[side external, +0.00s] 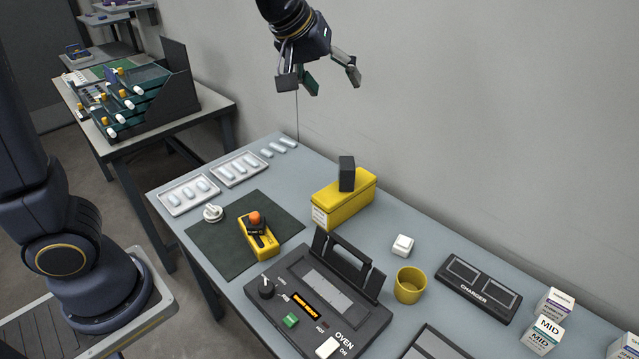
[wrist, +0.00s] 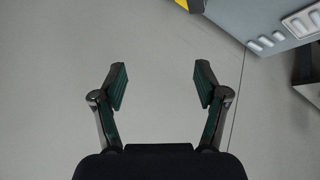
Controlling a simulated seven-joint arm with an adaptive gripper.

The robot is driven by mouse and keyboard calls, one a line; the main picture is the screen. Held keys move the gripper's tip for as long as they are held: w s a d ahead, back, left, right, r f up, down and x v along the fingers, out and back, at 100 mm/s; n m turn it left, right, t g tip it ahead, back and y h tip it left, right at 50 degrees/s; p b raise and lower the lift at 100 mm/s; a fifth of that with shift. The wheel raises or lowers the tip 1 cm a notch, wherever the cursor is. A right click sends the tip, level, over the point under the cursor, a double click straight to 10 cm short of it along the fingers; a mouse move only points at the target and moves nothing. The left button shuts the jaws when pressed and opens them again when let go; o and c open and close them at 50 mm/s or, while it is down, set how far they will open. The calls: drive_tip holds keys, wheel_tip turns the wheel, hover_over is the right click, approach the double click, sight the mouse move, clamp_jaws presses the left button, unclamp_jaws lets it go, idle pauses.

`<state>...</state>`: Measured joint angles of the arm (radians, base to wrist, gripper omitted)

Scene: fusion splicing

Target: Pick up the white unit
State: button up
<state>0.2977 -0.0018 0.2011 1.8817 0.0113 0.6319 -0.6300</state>
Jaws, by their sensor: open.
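A small white block-shaped unit (side external: 402,245) sits on the grey table between the yellow box and the yellow cup. It is small, so its details are hard to tell. A round white piece (side external: 212,213) also lies at the left edge of the dark green mat. My gripper (side external: 322,80) is open and empty, high above the table's back edge near the wall, well above and to the left of the white unit. In the wrist view, my gripper (wrist: 161,84) has its two fingers wide apart with nothing between them. The white unit does not show in the wrist view.
A yellow box (side external: 343,207) with a dark block (side external: 347,173) on top stands at the back. The oven (side external: 318,300) with a raised lid is in front. A yellow cup (side external: 410,285) and a charger (side external: 478,287) are near the white unit. White trays (side external: 188,197) lie left.

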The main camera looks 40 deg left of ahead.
drive_tip(key=w+d+f+m+g, duration=0.1)
drive_tip(key=w+d+f, duration=0.85)
drive_tip(key=f, duration=0.35)
drive_tip(key=s+d+f+m+g+y, duration=0.25)
drive_tip(key=d+f, duration=0.45)
drive_tip(key=f, duration=0.6)
hover_over(406, 238)
drive_tip(key=s+d, duration=0.1)
drive_tip(key=s, duration=0.2)
drive_tip(key=shift+t+h, duration=0.25)
drive_tip(key=shift+h, duration=0.2)
drive_tip(key=f, duration=0.9)
drive_tip(key=shift+w, duration=0.25)
drive_tip(key=x, duration=0.5)
drive_tip(key=shift+w+a+f, duration=0.25)
drive_tip(key=shift+w+a, duration=0.05)
drive_tip(key=shift+w, duration=0.1)
drive_tip(key=c, duration=1.2)
drive_tip(key=shift+r, duration=0.1)
